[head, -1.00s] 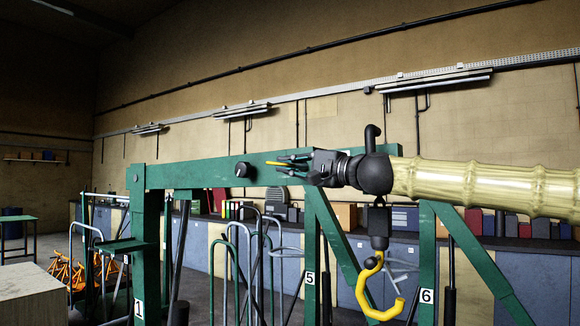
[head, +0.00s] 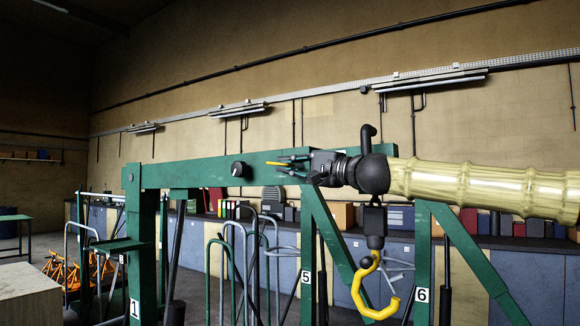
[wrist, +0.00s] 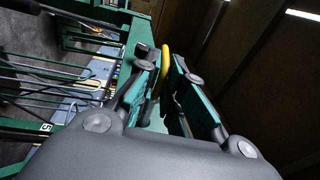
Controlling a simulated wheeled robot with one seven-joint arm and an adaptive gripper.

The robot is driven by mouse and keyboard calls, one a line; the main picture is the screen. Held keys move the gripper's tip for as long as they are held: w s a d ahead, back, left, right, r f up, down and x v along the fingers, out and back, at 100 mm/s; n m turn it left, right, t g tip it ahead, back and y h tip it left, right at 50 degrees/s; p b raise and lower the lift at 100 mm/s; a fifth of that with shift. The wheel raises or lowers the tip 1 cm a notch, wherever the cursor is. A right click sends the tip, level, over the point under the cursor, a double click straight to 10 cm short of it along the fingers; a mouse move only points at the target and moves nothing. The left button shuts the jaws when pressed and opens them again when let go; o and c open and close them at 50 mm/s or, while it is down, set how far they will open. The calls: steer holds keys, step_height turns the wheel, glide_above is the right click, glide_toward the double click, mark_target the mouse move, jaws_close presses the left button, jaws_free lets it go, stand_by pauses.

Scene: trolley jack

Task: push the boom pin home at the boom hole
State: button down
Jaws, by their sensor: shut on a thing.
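The green boom (head: 200,174) runs level across the head view. A dark round fitting (head: 240,169) sits on its side; I cannot tell whether the boom hole is there. My gripper (head: 284,163), with dark and green fingers, points left in front of the boom, to the right of that fitting. It is shut on a thin yellow piece, apparently part of the boom pin (head: 274,163). In the wrist view the yellow piece (wrist: 165,62) stands between the fingers (wrist: 166,78). The rest of the pin and its fit to any hole are hidden.
A yellow hook (head: 362,290) hangs below my wrist. The space above the boom is clear.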

steer(key=shift+w+d+r, duration=0.1)
steer(key=shift+w+d, duration=0.65)
steer(key=shift+w, duration=0.2)
stand_by(0.4)
steer(key=shift+w+d+r+p, duration=0.15)
steer(key=shift+d+r+p, duration=0.3)
steer(key=shift+d+r, duration=0.4)
stand_by(0.5)
steer(key=shift+r, duration=0.75)
steer(key=shift+f, duration=0.65)
steer(key=shift+a+f+b, duration=0.65)
steer(key=shift+f+b, duration=0.1)
steer(key=shift+a+f, duration=0.2)
steer(key=shift+s+a+b, duration=0.35)
steer(key=shift+s+a, duration=0.2)
steer(key=shift+s, duration=0.25)
steer(key=shift+s+a+b, duration=0.3)
steer(key=shift+s+a, duration=0.2)
steer(key=shift+s, duration=0.25)
